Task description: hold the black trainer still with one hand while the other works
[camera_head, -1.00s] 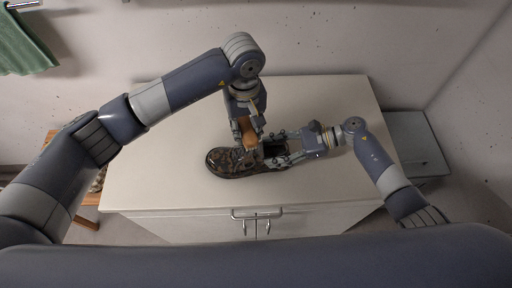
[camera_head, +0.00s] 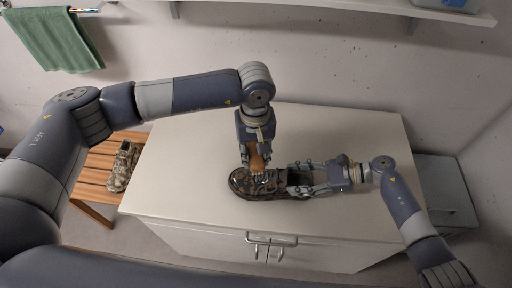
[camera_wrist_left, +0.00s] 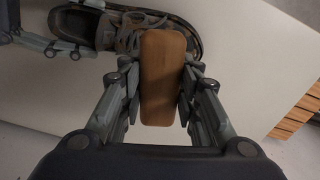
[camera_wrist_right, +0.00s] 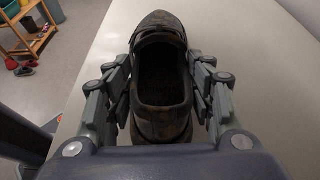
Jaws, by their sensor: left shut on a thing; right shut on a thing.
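The black trainer (camera_head: 240,184), dark and patterned, lies sole-down on the white cabinet top, toe to the left. My right gripper (camera_head: 301,180) is shut on its heel end from the right; the right wrist view shows the fingers on both sides of the shoe's opening (camera_wrist_right: 165,115). My left gripper (camera_head: 257,158) points down over the trainer's laces, shut on a brown wooden block (camera_wrist_left: 162,80), perhaps a brush back. The block's underside is hidden, so I cannot tell whether it touches the trainer. The laces (camera_wrist_left: 128,35) show beside it in the left wrist view.
The cabinet top (camera_head: 185,150) is otherwise clear. A wooden bench (camera_head: 93,185) at left carries a patterned shoe (camera_head: 121,166). A green towel (camera_head: 60,40) hangs at upper left. A shelf (camera_head: 330,5) runs along the back wall. A grey cabinet (camera_head: 440,185) stands at right.

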